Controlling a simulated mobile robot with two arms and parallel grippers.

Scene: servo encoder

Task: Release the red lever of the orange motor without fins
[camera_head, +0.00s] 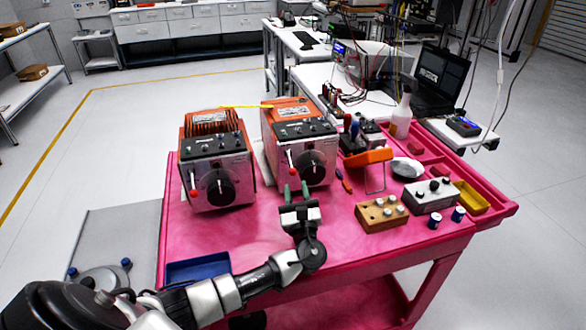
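The orange motor without fins (287,106) stands at the back of the pink table, to the right of the finned one. Its front is a grey panel with a round black knob (312,164). Its lever has a red tip (293,171) and hangs down at the left of that knob. My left gripper (296,190) is in front of this motor, below the red tip in the picture. Its two green-tipped fingers are apart with nothing seen between them. I cannot tell how near they are to the lever. My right gripper is out of view.
The orange motor with fins (209,122) stands at the left, with its own red-tipped lever (193,193). An orange stand (368,157), a wooden block with knobs (381,214) and a grey box (431,196) are at right. A blue tray (198,267) lies front left.

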